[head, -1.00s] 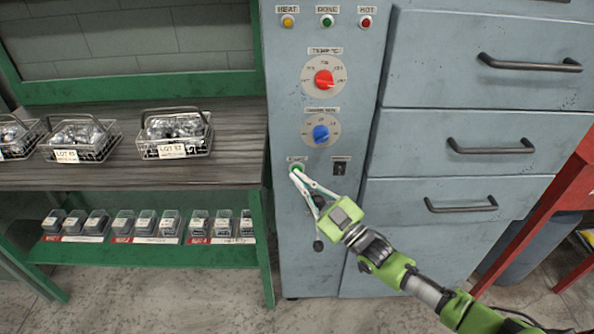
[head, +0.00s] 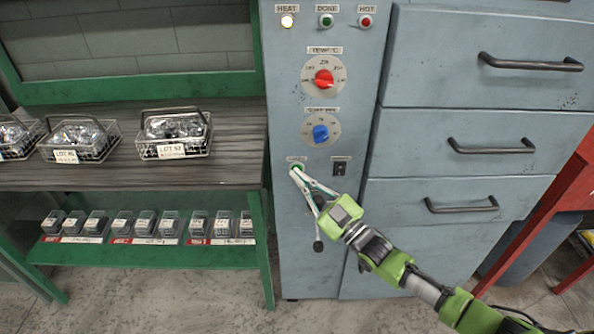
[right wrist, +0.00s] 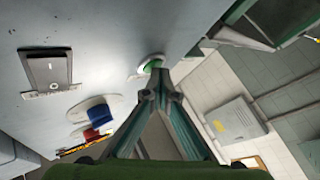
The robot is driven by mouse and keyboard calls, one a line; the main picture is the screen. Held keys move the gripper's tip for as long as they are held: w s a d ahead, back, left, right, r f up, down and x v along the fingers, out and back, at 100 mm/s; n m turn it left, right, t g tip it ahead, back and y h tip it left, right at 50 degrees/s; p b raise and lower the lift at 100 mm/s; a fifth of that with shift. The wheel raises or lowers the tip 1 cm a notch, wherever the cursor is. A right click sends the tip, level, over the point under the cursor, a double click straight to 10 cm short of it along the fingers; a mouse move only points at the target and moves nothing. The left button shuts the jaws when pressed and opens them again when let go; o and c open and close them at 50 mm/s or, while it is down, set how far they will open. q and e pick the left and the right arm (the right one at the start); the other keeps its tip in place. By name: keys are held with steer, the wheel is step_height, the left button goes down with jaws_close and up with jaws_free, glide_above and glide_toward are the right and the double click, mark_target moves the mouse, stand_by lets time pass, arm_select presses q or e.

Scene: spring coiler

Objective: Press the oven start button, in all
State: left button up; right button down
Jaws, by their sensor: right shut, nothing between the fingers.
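The green start button (head: 296,168) sits low on the grey oven's control panel (head: 290,225). My right gripper (head: 297,173) is shut and empty, with its fingertips at the button, partly covering it. In the right wrist view the closed fingertips (right wrist: 158,72) are right at the green button (right wrist: 151,65); whether they press it in cannot be told. The HEAT lamp (head: 287,21) is lit bright. The DONE lamp (head: 326,20) is green and the HOT lamp (head: 366,21) is red; both look unlit. My left gripper is not in view.
A red knob (head: 323,79) and a blue knob (head: 320,133) are above the button, and a dark switch (head: 340,167) is to its right. A wooden bench (head: 225,170) with wire baskets stands at left. Drawers with bar handles (head: 492,146) are at right.

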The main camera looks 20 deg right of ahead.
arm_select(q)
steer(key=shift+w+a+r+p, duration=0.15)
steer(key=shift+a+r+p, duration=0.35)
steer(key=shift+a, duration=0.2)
arm_select(e)
steer(key=shift+s+a, duration=0.25)
steer(key=shift+s, duration=0.5)
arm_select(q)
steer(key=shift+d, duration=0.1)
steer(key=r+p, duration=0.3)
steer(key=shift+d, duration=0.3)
arm_select(e)
steer(key=s, duration=0.2)
steer(key=s+a, duration=0.1)
steer(key=s, duration=0.1)
steer(key=shift+s+a, duration=0.2)
steer(key=shift+s, duration=0.2)
steer(key=shift+f, duration=0.1)
